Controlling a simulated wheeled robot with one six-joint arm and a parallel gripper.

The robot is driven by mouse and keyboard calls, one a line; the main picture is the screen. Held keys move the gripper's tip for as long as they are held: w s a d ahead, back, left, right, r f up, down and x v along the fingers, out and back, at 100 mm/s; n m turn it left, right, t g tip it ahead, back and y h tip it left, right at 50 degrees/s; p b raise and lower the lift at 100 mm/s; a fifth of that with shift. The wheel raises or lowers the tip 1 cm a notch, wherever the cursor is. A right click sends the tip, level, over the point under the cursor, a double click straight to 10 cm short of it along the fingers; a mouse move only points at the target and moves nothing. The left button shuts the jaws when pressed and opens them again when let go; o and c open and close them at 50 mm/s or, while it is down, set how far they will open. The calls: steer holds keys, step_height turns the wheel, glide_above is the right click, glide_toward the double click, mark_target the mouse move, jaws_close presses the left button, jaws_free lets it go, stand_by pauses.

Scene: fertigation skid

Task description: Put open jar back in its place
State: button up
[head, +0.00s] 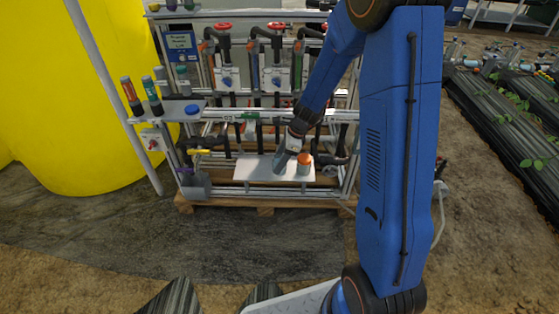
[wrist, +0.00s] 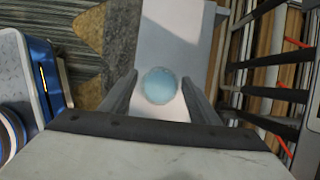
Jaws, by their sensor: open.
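A round, pale blue top, which looks like the open jar (wrist: 160,86), is seen from above in the wrist view. It stands on a white board and lies between the two fingers of my gripper (wrist: 160,78), with a gap on each side. In the head view my gripper (head: 280,166) points down over the white board (head: 246,170) low on the skid. It largely hides the jar there. A second jar with an orange top (head: 304,164) stands on the board just right of my gripper.
Pipes and red-handled valves (head: 222,27) fill the skid behind. A yellow tank (head: 75,100) stands left. The floor in front is clear.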

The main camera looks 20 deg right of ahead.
steer(key=v, duration=1.2)
steer(key=s+r+n+t+h, duration=0.1)
steer(key=s+r+n+h, duration=0.1)
steer(key=s+r+n, duration=1.15)
steer(key=s+d+r+n+t+h, duration=0.1)
steer(key=s+n, duration=0.3)
steer(key=s, duration=0.5)
steer(key=s+d+r+n+t+h, duration=0.1)
steer(key=s+n, duration=0.3)
steer(key=s, duration=0.5)
steer(key=shift+s+d, duration=0.25)
steer(key=shift+d, duration=0.1)
steer(key=shift+c, duration=0.5)
